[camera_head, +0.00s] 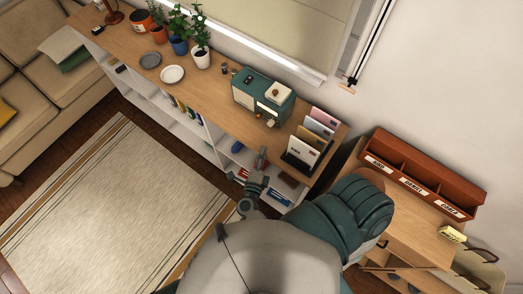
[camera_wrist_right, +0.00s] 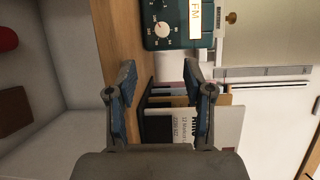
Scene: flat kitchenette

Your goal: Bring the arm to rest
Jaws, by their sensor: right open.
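My right gripper (camera_head: 252,172) shows in the head view near the front edge of the wooden shelf top (camera_head: 222,108), left of the letter rack. Its jaws are apart with nothing between them. In the right wrist view the two blue-padded fingers of the gripper (camera_wrist_right: 160,76) stand wide apart. Beyond them are the teal radio (camera_wrist_right: 174,24) and the upright cards of the letter rack (camera_wrist_right: 188,124). I cannot tell the exact gap between the fingers and the shelf. My left gripper is out of view.
The teal radio (camera_head: 264,95) and letter rack (camera_head: 312,140) stand on the shelf top. Plates (camera_head: 172,74) and potted plants (camera_head: 200,58) stand farther left. A red-brown sorter (camera_head: 420,175) is on the desk at right. The rug (camera_head: 105,205) is clear.

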